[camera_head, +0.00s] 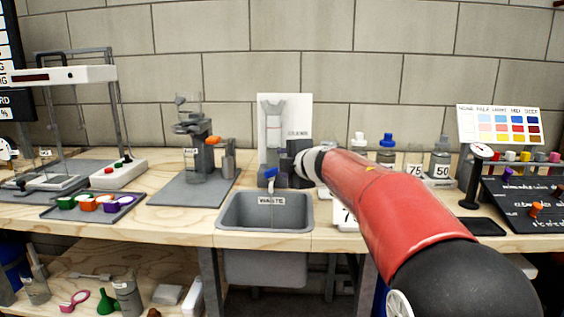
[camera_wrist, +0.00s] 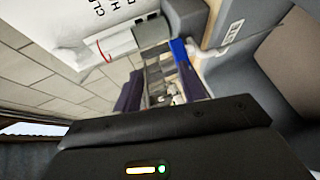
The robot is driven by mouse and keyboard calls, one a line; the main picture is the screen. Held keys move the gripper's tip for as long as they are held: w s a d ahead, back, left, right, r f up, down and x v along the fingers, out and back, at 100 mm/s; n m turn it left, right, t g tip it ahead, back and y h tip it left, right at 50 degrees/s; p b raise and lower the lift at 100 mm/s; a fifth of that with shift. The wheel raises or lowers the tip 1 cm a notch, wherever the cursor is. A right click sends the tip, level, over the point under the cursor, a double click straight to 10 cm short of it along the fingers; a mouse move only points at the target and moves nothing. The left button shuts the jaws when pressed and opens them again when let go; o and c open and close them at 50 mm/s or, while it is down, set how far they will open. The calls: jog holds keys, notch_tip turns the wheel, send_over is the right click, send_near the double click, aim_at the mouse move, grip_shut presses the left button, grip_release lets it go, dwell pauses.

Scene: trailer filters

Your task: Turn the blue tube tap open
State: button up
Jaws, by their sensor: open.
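The blue tap (camera_head: 270,173) shows in the head view at the back edge of the waste sink, in front of a white picture card. My gripper (camera_head: 284,168) is just right of it, at the end of my red arm. In the wrist view my open gripper (camera_wrist: 158,82) shows two dark fingers with a gap between them. A blue piece (camera_wrist: 178,50), which looks like the tap's handle, is at the tip of the right-hand finger. I cannot tell whether they touch. The tube by the tap is mostly hidden by my gripper in the head view.
The grey waste sink (camera_head: 228,208) is set in the wooden bench below the tap. A stand with an orange tap (camera_head: 213,140) is to the left. Bottles (camera_head: 387,150) stand behind my arm. The white card (camera_head: 290,105) leans near the brick wall.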

jog(key=shift+s+d+f, duration=0.1)
jog(key=shift+s+d, duration=0.2)
jog(key=shift+s, duration=0.3)
jog(key=shift+s+d, duration=0.3)
jog(key=shift+s, duration=0.25)
jog(key=shift+r+p, duration=0.85)
jog(key=shift+r, duration=1.95)
jog(key=shift+c, duration=0.4)
